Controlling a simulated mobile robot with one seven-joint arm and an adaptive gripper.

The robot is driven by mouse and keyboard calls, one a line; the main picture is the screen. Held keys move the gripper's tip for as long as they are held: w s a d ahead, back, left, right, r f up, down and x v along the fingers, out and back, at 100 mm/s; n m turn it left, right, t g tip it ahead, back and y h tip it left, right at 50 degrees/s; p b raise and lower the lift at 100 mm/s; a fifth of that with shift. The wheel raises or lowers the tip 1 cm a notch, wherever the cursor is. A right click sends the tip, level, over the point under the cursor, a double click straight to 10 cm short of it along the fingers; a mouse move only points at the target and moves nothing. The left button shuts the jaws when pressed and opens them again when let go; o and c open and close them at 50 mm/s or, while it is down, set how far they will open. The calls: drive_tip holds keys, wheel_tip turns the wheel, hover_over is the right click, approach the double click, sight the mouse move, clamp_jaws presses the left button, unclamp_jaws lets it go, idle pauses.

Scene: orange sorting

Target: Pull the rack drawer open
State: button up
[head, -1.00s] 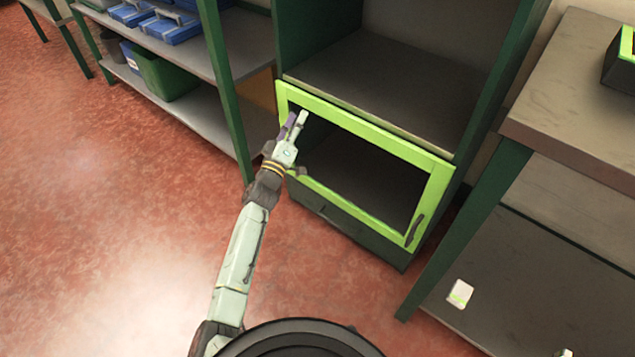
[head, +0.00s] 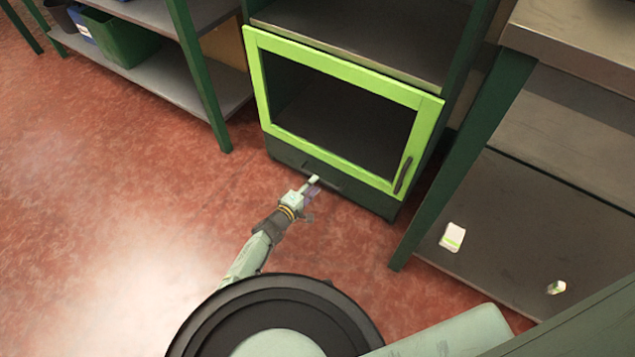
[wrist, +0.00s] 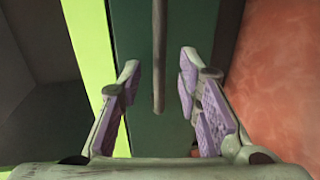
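The rack drawer (head: 359,196) is the dark green front below the lime-framed door of the rack. Its bar handle (head: 323,176) shows partly behind my gripper (head: 314,184) in the head view. In the wrist view the drawer front (wrist: 135,45) fills the middle, and the handle (wrist: 159,60) stands between the two purple-padded fingers of my gripper (wrist: 157,82). The fingers are open, with a gap on each side of the handle. The drawer looks closed, flush under the door.
The lime-framed door (head: 345,88) is shut above the drawer, with its own handle (head: 403,174) at the right. A grey-topped table (head: 570,40) stands close on the right, with a white box (head: 452,237) on its lower shelf. Red floor (head: 120,200) is free to the left.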

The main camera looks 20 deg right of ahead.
drive_tip(key=shift+b+x, duration=0.9)
drive_tip(key=shift+x, duration=1.25)
clamp_jaws()
